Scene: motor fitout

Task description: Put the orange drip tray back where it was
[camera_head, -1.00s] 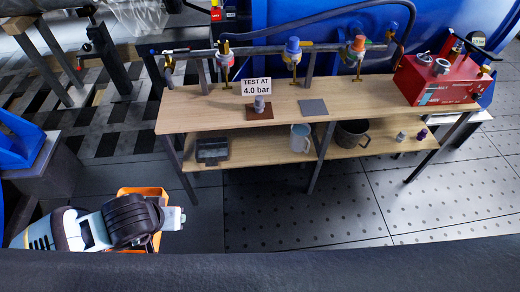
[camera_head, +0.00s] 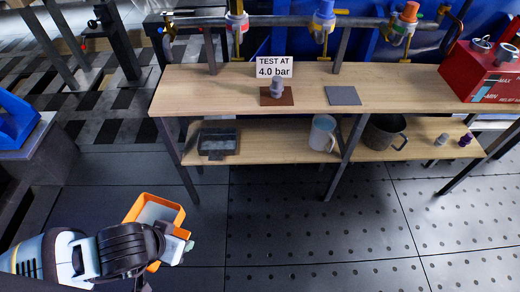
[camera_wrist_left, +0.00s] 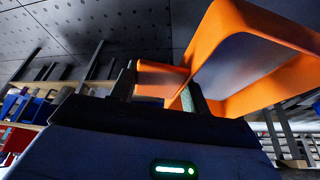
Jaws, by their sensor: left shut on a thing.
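The orange drip tray (camera_head: 150,205) is an open box with orange walls and a grey inside, low at the left of the head view. My left gripper (camera_head: 180,247) is shut on it at the near side. The left wrist view shows the tray (camera_wrist_left: 225,35) large, with the left gripper's fingers (camera_wrist_left: 163,88) closed on an orange part of its wall. The tray is held in the air over the dark floor, in front of the bench and left of it. The right gripper is not in view.
A wooden bench (camera_head: 390,87) with a lower shelf (camera_head: 270,148) stands ahead. The shelf carries a dark grey tray-like box (camera_head: 217,142), a pale mug (camera_head: 322,133) and a dark pot (camera_head: 384,133). A red box (camera_head: 484,72) stands on top at right. The floor in front is clear.

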